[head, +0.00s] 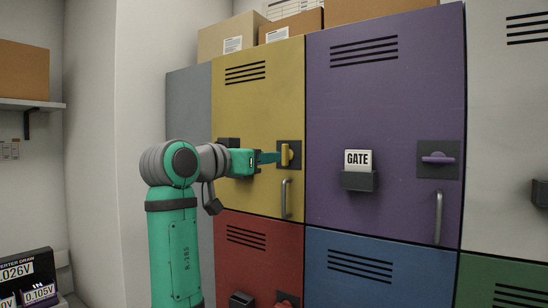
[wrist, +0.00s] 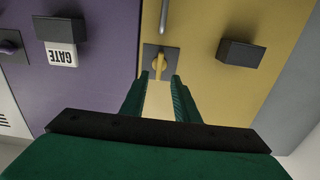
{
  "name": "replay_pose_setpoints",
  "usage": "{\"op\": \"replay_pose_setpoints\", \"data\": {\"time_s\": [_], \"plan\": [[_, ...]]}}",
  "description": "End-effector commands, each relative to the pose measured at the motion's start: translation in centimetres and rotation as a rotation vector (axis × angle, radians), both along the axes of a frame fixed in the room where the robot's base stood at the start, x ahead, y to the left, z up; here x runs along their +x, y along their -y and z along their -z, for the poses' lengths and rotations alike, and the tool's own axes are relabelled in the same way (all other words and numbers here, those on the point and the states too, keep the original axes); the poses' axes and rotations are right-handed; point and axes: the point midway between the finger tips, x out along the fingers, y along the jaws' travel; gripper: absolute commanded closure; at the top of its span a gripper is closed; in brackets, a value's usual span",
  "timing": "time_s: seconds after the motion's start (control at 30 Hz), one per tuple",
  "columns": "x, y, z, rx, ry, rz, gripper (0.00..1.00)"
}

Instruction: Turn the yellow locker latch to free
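The yellow locker (head: 258,110) has a dark latch plate with a yellow latch (head: 290,154) whose handle stands upright in the head view. My gripper (head: 272,157) reaches it from the left, its fingertips at the plate. In the wrist view, which is upside down, the yellow latch (wrist: 160,62) shows just ahead of and between my two green fingertips (wrist: 162,76). The fingers are apart, with a gap showing on either side of the latch. I cannot tell whether a fingertip touches it.
A purple locker (head: 390,90) stands to the right, with a GATE card (head: 358,160) in a dark holder and a horizontal purple latch (head: 437,160). A vertical handle (head: 286,197) is below the yellow latch. Red (head: 245,260) and blue (head: 340,285) lockers are underneath.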

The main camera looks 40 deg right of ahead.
Motion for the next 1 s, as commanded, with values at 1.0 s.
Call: {"op": "replay_pose_setpoints", "data": {"time_s": [1.0], "plan": [[0.8, -2.9, 2.8, -0.016, -0.027, -0.027, 0.72]]}}
